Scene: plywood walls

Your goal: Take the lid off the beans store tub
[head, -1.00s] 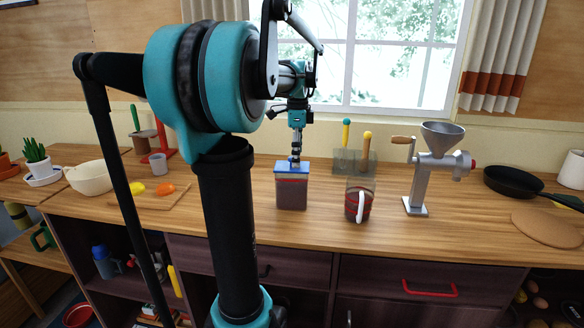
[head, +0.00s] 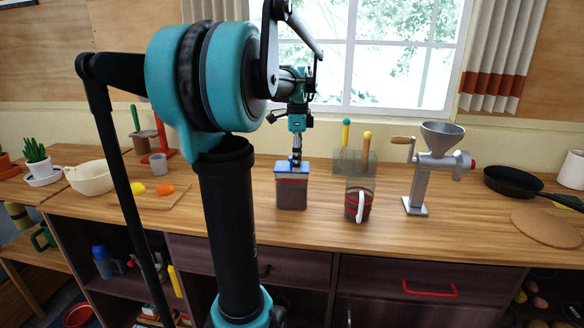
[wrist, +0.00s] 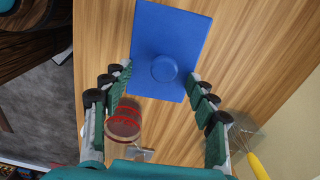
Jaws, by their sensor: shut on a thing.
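The beans store tub (head: 291,194) is a clear box with dark reddish contents, upright on the wooden counter. Its flat blue lid (head: 284,168) sits on top. In the wrist view the lid (wrist: 160,30) is a blue rectangle with a round knob (wrist: 165,67) near its lower half. My gripper (head: 296,163) points down onto the lid from above. The tub's body is hidden under the lid there.
A clear jug with red bands (head: 352,207) stands close right of the tub. A cutting board (head: 150,200) lies left. The counter front is clear.

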